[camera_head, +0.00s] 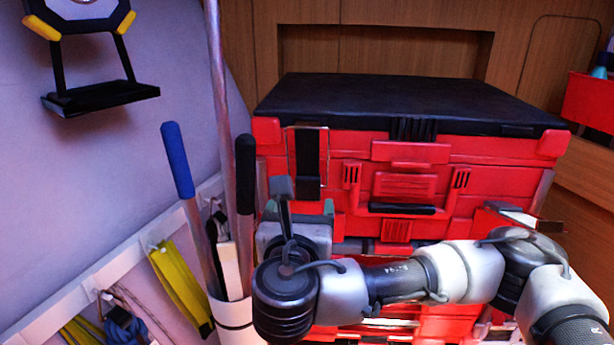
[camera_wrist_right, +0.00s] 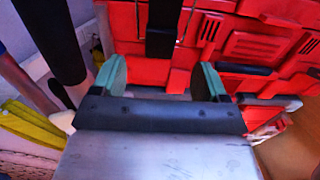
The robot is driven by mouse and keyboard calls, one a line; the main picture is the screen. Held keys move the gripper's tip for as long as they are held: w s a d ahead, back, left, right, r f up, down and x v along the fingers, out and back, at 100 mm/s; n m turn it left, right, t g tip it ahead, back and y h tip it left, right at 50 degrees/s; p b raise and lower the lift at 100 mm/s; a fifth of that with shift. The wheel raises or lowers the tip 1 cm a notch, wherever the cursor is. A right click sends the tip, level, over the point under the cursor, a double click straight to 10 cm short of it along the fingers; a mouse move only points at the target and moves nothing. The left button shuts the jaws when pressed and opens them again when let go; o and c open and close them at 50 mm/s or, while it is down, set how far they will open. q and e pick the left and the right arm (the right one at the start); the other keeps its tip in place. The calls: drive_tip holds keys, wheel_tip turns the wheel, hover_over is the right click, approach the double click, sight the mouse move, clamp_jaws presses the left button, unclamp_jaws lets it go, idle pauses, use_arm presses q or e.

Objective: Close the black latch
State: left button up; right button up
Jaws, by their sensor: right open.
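The black latch (camera_head: 308,155) is an upright dark strip inside a thin metal frame, on the left of the front of a red toolbox (camera_head: 470,150) with a black lid. In the right wrist view the latch (camera_wrist_right: 163,18) is at the top middle, cut off by the picture edge. My right gripper (camera_head: 298,210) is just below the latch in the head view. Its two green-tipped fingers are apart in the right wrist view (camera_wrist_right: 160,78), with nothing between them but the red front behind. I cannot tell whether they touch it. My left gripper is out of sight.
A white bin (camera_head: 233,318) with poles, one with a blue grip (camera_head: 177,160) and one with a black grip (camera_head: 245,170), stands close left of my right gripper. A red box (camera_head: 590,100) sits at the right.

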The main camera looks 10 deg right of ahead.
sight(307, 184)
drive_tip(key=w+p, duration=0.1)
drive_tip(key=w, duration=0.1)
drive_tip(key=w+d+p, duration=0.1)
drive_tip(key=w, duration=0.2)
drive_tip(key=w+p, duration=0.1)
drive_tip(key=w, duration=0.1)
drive_tip(key=shift+w+d+r+p, duration=0.15)
drive_tip(key=shift+w+d+p, duration=0.15)
drive_tip(key=shift+w+p, duration=0.05)
drive_tip(key=shift+w, duration=0.35)
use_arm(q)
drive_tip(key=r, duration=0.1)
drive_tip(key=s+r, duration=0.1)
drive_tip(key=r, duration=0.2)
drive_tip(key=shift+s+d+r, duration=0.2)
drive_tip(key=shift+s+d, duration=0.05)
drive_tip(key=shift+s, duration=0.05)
use_arm(e)
drive_tip(key=shift+c, duration=0.4)
